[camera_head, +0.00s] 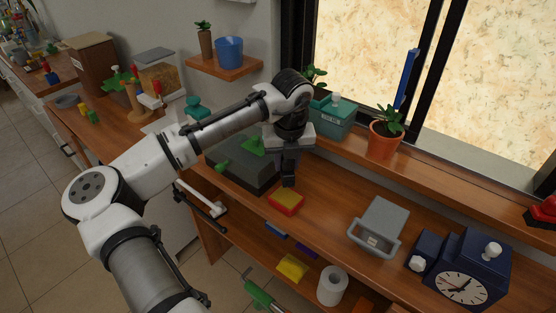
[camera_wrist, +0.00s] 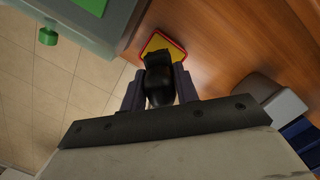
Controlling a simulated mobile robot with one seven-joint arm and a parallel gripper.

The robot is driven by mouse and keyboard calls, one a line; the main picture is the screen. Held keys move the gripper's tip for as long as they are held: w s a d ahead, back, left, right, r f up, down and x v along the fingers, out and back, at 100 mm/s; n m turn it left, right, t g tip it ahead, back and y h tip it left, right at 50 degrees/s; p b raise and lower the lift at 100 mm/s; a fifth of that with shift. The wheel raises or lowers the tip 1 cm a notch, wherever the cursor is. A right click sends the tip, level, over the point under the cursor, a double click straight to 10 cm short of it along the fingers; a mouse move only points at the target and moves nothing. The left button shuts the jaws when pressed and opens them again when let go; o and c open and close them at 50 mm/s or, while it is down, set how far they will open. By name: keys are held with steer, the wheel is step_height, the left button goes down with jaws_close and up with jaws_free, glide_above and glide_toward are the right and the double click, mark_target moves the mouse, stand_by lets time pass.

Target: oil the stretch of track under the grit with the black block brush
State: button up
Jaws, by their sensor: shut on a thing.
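My gripper (camera_head: 289,158) is shut on the black block brush (camera_wrist: 158,82) and holds it pointing down over the wooden worktop. In the wrist view the brush sits between the two fingers, its far end beside or over a red tray with a yellow pad (camera_wrist: 163,46). In the head view the tray (camera_head: 286,202) lies on the worktop just in front of and below the brush. I cannot tell whether brush and pad touch. The window sill (camera_head: 470,185) runs along the back right below the window. I cannot make out the track or any grit.
A dark box with a green top (camera_head: 240,162) stands left of my gripper. A teal box (camera_head: 335,117) and a potted plant (camera_head: 385,135) stand on the ledge behind. A grey bin (camera_head: 378,228) and a blue clock (camera_head: 468,272) stand to the right. Worktop lies bare between tray and bin.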

mark_target(287, 180)
steer(key=shift+f+b, duration=2.85)
steer(key=shift+f, duration=0.1)
steer(key=shift+f, duration=0.6)
stand_by(0.5)
steer(key=shift+r+p, duration=0.15)
steer(key=shift+p, duration=0.2)
step_height(287, 180, up, 7)
steer(key=p, duration=0.6)
stand_by(0.6)
